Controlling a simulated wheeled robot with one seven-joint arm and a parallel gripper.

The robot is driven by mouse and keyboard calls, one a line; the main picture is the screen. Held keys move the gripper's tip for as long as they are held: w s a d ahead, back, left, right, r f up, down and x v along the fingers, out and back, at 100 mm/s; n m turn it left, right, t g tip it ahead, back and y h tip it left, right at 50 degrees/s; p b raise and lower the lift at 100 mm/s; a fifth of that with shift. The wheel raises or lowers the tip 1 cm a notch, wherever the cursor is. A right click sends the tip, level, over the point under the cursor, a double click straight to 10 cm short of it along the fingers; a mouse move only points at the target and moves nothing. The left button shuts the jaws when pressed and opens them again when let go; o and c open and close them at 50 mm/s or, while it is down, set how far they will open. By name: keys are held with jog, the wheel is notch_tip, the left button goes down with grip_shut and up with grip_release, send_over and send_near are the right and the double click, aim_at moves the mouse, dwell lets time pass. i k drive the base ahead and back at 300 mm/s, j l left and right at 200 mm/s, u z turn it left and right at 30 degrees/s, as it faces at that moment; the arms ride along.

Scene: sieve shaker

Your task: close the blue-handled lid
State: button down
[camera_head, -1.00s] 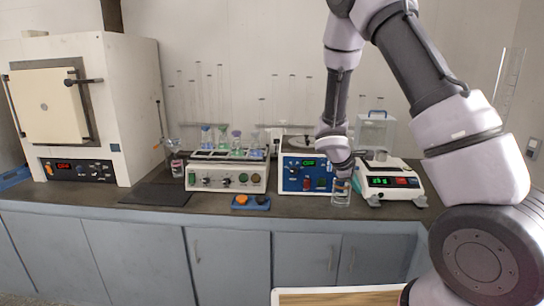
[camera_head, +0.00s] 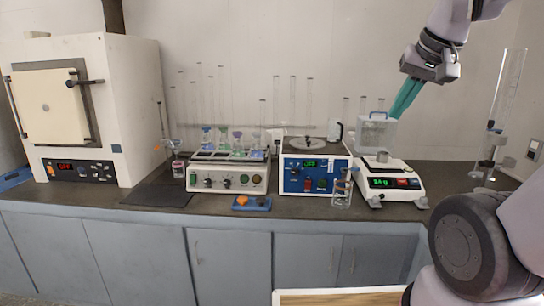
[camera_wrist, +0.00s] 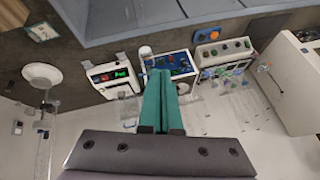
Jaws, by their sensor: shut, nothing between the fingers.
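The blue-handled lid (camera_head: 376,133) is a clear box-like cover with a thin handle on its upper edge. It stands raised at the back of the white balance (camera_head: 390,184), and the weighing pan (camera_head: 383,158) is uncovered in front of it. My gripper (camera_head: 394,114) has long green fingers, shut and empty. It points down and left, with its tips just right of the lid's top in the head view; I cannot tell whether they touch. In the wrist view the shut fingers (camera_wrist: 158,74) cover part of the scene, and the balance (camera_wrist: 112,76) is left of them.
A blue-fronted machine (camera_head: 315,175) stands left of the balance, with a glass vessel (camera_head: 342,192) in front. Tall glassware (camera_head: 490,155) stands at the right. A control unit with flasks (camera_head: 228,177) and a furnace (camera_head: 75,110) are farther left. The air above the balance pan is clear.

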aim_at(358, 128)
jog(key=i+z, duration=0.1)
jog(key=i, duration=0.5)
jog(key=i+j+z, duration=0.1)
jog(key=i, duration=0.55)
